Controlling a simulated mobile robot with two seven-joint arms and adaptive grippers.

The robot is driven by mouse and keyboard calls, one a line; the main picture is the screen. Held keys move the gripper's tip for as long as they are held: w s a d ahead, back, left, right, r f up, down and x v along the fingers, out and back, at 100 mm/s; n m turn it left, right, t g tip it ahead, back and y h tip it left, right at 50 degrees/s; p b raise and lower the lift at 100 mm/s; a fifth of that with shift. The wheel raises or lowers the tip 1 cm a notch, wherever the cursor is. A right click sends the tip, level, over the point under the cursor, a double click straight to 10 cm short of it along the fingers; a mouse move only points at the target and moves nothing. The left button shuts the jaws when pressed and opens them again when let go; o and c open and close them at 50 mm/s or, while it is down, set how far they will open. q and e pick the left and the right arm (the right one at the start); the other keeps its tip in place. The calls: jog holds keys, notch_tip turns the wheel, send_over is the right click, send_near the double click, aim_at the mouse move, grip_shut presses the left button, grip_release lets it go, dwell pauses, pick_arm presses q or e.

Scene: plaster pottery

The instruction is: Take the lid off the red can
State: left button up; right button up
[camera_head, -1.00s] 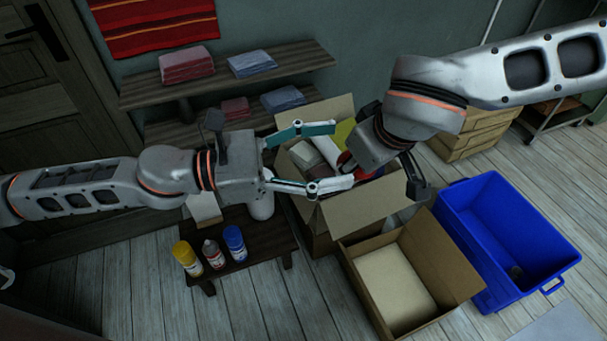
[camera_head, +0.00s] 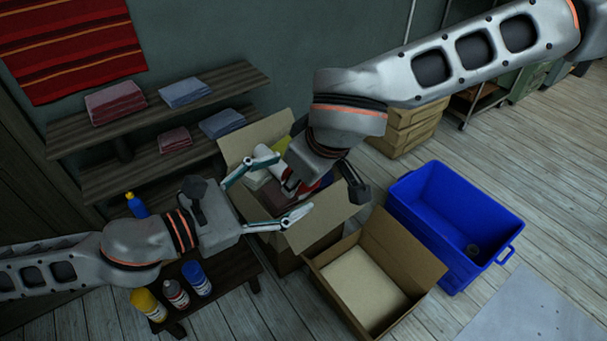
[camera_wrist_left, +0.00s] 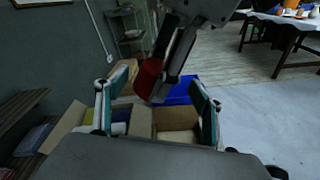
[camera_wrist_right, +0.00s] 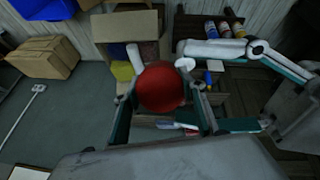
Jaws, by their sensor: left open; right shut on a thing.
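My right gripper (camera_wrist_right: 163,100) is shut on the red can (camera_wrist_right: 161,87), whose rounded red surface fills the space between its fingers in the right wrist view. The can also shows as a red shape in the left wrist view (camera_wrist_left: 148,78), beyond my left fingers. In the head view it is mostly hidden behind my right gripper, above the open cardboard box (camera_head: 333,227). I cannot make out the lid. My left gripper (camera_head: 287,188) is open and empty, with its fingers spread beside the right gripper; I cannot tell whether they touch the can.
The box holds mixed objects. A smaller open box (camera_head: 420,262) and a blue bin (camera_head: 410,205) stand to the right. Several bottles, including a yellow one (camera_head: 148,304), stand on a low bench (camera_head: 232,270). Folded cloths (camera_head: 115,103) lie on shelves.

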pick_arm(q)
jog(key=shift+x, duration=2.7)
jog(key=shift+s, duration=0.1)
jog(key=c, duration=1.2)
pick_arm(e)
jog(key=o, duration=1.3)
jog(key=shift+r, duration=0.1)
